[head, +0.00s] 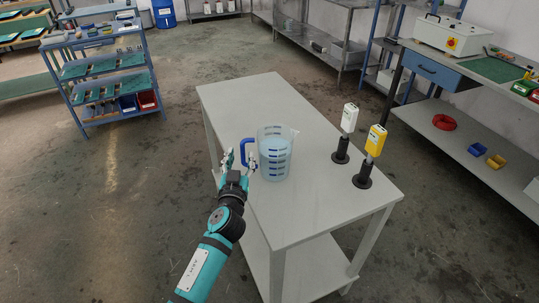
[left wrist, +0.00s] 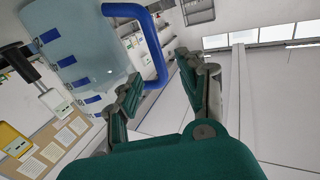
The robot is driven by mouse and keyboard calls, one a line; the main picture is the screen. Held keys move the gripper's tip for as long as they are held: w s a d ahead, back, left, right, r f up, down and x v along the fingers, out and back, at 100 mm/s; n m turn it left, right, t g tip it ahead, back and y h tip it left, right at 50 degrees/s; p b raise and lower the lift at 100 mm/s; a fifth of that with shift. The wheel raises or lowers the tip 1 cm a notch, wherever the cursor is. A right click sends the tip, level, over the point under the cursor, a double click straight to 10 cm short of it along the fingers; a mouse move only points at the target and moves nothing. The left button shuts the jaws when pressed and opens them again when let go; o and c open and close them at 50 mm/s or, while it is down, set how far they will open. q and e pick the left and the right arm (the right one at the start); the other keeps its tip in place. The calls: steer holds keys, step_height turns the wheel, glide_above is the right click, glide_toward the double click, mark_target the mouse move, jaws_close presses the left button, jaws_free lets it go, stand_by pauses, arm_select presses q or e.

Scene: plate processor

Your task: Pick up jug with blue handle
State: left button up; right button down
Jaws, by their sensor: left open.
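The jug (head: 276,154) is translucent with blue markings and stands upright on the white table (head: 325,205). Its blue handle (head: 246,151) faces left, toward my left gripper (head: 238,160). In the left wrist view the jug (left wrist: 82,55) is at the upper left, and its handle (left wrist: 158,50) lies just beyond the fingertips. My left gripper is open and empty, with its fingers (left wrist: 160,90) apart and pointing at the handle. I cannot tell whether a finger touches the handle. My right gripper is not in view.
A white device (head: 349,118) and a yellow device (head: 375,141) stand on black holders right of the jug. A blue shelf cart (head: 107,75) stands at the left. A workbench (head: 470,70) is at the right. The table's far end is clear.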

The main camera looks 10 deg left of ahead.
mark_target(242, 150)
arm_select(q)
steer(key=w, duration=0.5)
steer(key=shift+a+p, duration=0.3)
steer(key=shift+a, duration=0.05)
jaws_close()
steer(key=shift+r, duration=0.15)
